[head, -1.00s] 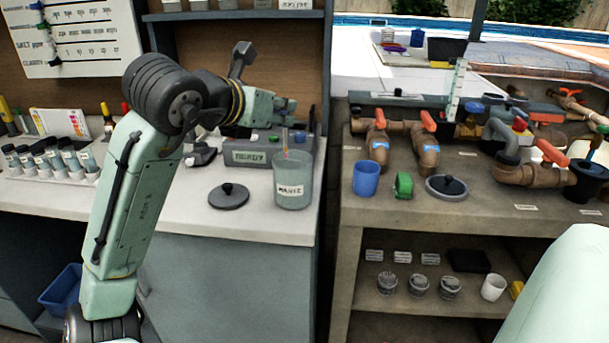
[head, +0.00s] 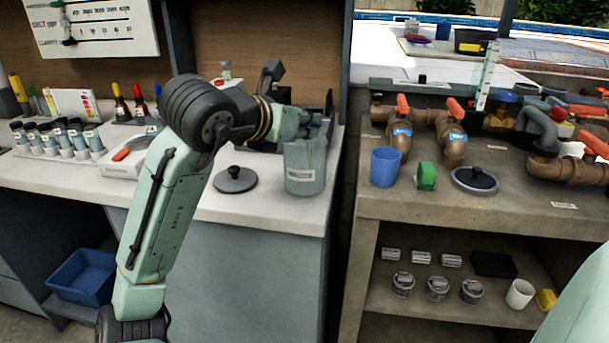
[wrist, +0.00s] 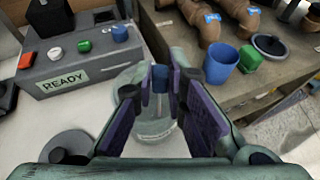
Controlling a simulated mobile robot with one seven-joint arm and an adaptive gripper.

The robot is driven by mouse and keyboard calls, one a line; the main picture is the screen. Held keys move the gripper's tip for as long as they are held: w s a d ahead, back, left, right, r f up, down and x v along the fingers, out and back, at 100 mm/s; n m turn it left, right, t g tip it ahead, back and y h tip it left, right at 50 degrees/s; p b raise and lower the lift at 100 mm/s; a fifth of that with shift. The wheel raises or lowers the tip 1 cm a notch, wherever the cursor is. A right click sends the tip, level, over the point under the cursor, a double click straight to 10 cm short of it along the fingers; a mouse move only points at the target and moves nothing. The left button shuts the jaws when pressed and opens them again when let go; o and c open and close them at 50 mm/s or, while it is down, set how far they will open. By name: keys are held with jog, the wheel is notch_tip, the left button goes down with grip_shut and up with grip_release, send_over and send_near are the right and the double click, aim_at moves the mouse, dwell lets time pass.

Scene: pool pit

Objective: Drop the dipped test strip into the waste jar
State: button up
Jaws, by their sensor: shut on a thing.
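The waste jar (head: 303,172) is a clear, pale green labelled jar, standing open at the right end of the white counter. My gripper (head: 318,122) is right over its mouth in the head view. In the wrist view my gripper (wrist: 160,80) points down with its purple-padded fingers close together. Between the fingertips is the test strip's blue end (wrist: 160,76), with a thin pale part below it. The jar (wrist: 128,80) shows beneath and around the fingers. In the head view the strip is hidden.
A dark round lid (head: 235,180) lies on the counter left of the jar. The grey READY box (wrist: 75,60) stands beside the jar. A blue cup (head: 385,166) and a green item (head: 426,176) stand on the bench to the right, across a gap.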

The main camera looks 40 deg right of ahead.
jog(key=shift+f, duration=0.4)
jog(key=o, duration=0.8)
jog(key=v, duration=1.2)
